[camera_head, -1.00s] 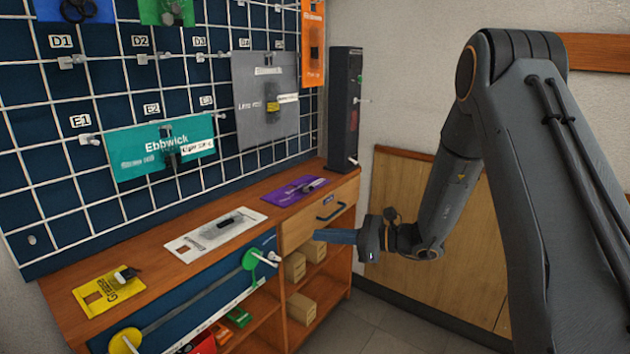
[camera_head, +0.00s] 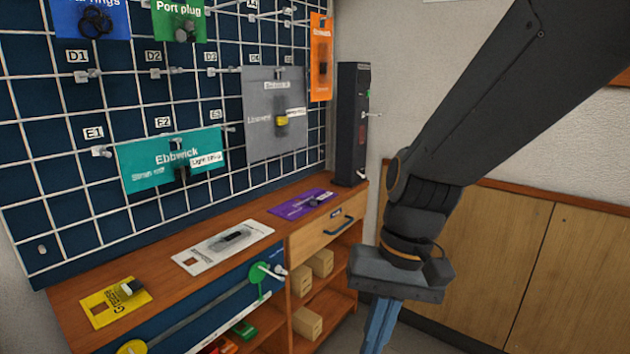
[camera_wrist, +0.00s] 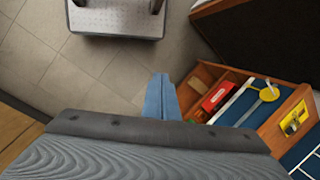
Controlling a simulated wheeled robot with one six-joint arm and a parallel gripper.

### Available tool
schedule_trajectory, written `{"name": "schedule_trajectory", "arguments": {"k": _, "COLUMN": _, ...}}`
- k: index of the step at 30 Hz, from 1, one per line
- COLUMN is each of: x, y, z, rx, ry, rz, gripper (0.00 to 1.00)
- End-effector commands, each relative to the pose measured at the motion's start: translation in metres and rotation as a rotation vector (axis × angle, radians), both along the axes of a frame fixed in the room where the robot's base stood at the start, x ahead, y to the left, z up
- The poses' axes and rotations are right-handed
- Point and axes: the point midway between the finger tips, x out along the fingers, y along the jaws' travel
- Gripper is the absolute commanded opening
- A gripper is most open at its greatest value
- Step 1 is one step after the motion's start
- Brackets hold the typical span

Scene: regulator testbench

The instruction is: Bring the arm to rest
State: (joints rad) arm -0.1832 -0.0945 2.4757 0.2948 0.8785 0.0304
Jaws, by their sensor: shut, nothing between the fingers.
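My gripper (camera_head: 378,326) hangs from my dark grey arm at the right of the bench in the head view, its blue fingers pointing down and cut off a little by nothing but the lower frame edge. In the wrist view the blue fingers (camera_wrist: 162,97) lie together over the floor beside the bench. They are shut with nothing between them. The gripper is apart from the bench and its goods.
The wooden bench (camera_head: 150,262) stands to the left, with a drawer (camera_head: 320,232) and open shelves. A pegboard (camera_head: 60,200) with hanging cards rises behind it. A black tower (camera_head: 350,135) stands at the bench's far end. Wood panels (camera_head: 490,250) line the wall.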

Motion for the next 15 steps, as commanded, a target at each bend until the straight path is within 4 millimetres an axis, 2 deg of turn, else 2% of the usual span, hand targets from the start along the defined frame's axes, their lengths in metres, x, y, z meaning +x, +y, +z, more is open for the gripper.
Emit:
{"name": "schedule_trajectory", "arguments": {"k": 10, "x": -0.013, "y": -0.03, "z": 0.008, "rx": -0.131, "ry": -0.168, "rz": 0.23, "gripper": 0.0}}
{"name": "schedule_trajectory", "arguments": {"k": 15, "x": -0.013, "y": -0.039, "z": 0.019, "rx": -0.143, "ry": -0.163, "rz": 0.211, "gripper": 0.0}}
